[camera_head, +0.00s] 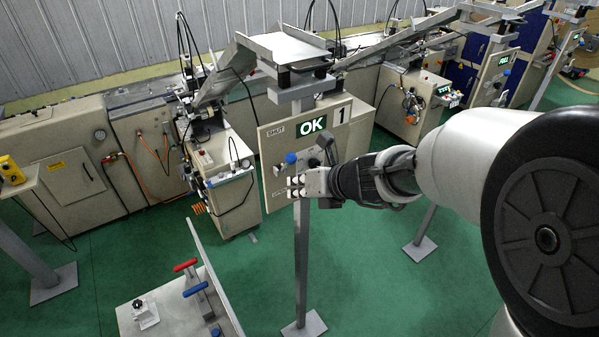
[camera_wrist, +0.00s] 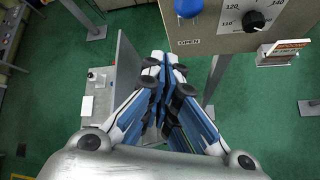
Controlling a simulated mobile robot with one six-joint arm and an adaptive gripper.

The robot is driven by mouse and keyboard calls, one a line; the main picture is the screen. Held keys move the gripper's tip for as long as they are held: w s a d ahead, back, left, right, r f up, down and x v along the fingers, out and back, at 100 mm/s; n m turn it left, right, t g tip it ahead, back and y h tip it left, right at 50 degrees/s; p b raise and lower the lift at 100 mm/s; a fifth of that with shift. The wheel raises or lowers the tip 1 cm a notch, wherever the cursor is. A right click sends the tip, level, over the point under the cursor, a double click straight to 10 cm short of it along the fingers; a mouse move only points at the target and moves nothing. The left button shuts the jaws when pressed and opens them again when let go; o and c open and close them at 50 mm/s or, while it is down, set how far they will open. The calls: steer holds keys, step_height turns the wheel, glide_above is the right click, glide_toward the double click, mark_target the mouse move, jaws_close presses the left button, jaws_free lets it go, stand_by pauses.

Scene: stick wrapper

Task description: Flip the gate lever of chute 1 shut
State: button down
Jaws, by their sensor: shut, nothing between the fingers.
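The chute 1 control panel (camera_head: 345,125) carries a lit OK display (camera_head: 312,124), a "1" plate (camera_head: 341,115) and a SHUT label (camera_head: 276,132) at its upper left. A blue ball knob (camera_head: 290,158), seemingly the gate lever's end, stands below SHUT. In the wrist view the blue knob (camera_wrist: 188,8) is just above the OPEN label (camera_wrist: 188,42); its shaft is hidden. My gripper (camera_head: 292,187) is shut and empty, just below the knob, in front of the panel's lower edge. Its fingertips (camera_wrist: 165,58) look apart from the knob.
A black dial (camera_wrist: 254,21) sits right of the knob. A grey post (camera_head: 302,240) stands under the panel. The chute (camera_head: 285,48) slopes above it. A table (camera_head: 175,310) with red (camera_head: 185,265) and blue (camera_head: 195,289) handles is at lower left. Green floor is clear between.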

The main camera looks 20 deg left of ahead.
step_height(320, 180, up, 10)
steer(key=s+d+p, duration=0.1)
steer(key=d+p, duration=0.2)
steer(key=s+d+f+n+h+b, duration=0.4)
steer(key=s+d+f+n+b, duration=0.8)
steer(key=f+n+b, duration=0.3)
steer(key=s+d+f+n+h+b, duration=0.4)
steer(key=s+d+f+n+b, duration=0.8)
steer(key=f+b, duration=0.5)
steer(key=d+f+n, duration=0.1)
steer(key=d+n, duration=0.1)
steer(key=d, duration=0.1)
steer(key=shift+s+n+g+h, duration=0.3)
steer(key=shift+n+h, duration=0.1)
steer(key=shift+a+f, duration=0.1)
